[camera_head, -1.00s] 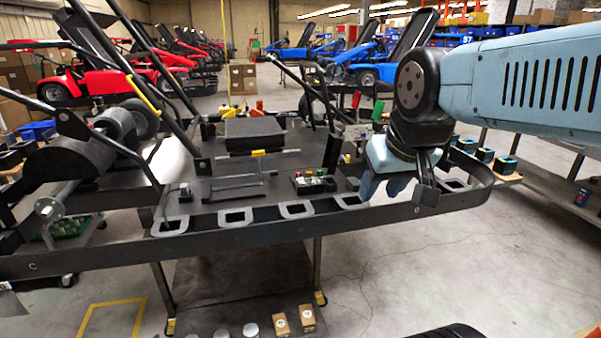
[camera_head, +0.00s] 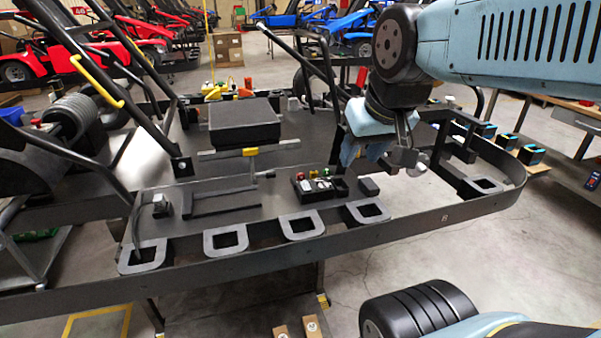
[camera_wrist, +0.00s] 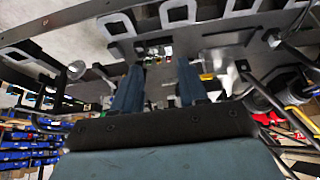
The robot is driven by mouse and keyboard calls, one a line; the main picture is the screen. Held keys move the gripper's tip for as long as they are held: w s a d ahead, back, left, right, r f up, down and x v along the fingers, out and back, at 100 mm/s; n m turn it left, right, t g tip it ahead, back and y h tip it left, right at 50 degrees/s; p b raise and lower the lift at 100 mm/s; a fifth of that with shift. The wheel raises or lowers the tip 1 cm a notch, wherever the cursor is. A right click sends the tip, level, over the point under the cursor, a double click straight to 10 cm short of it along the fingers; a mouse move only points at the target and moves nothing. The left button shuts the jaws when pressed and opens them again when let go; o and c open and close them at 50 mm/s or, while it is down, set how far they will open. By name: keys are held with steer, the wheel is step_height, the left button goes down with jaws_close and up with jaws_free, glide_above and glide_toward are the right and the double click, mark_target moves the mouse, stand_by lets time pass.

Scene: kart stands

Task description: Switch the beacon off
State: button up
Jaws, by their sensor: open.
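I cannot make out with certainty which thing is the beacon. A small black box (camera_head: 318,187) with red, yellow and green buttons or lamps on top sits on the kart's dark floor plate (camera_head: 225,202) in the head view. My gripper (camera_head: 352,155) is above the plate, behind and to the right of that box, pointing down and apart from it. In the wrist view my gripper (camera_wrist: 156,72) shows two blue fingers spread apart with nothing between them. Small parts beyond the fingertips are too small to tell apart.
The kart's front rail (camera_head: 330,245) curves round to the right, with several grey square brackets (camera_head: 301,225) along it. A black block (camera_head: 245,125) and a black upright bar (camera_head: 318,62) stand behind the button box. A side table (camera_head: 560,105) is at the right.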

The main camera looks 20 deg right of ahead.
steer(key=shift+w+a, duration=0.1)
steer(key=shift+a, duration=0.1)
steer(key=shift+o, duration=0.8)
steer(key=g, duration=0.6)
glide_above(307, 188)
step_height(307, 188, down, 11)
step_height(307, 188, down, 13)
steer(key=shift+f, duration=0.1)
jaws_close()
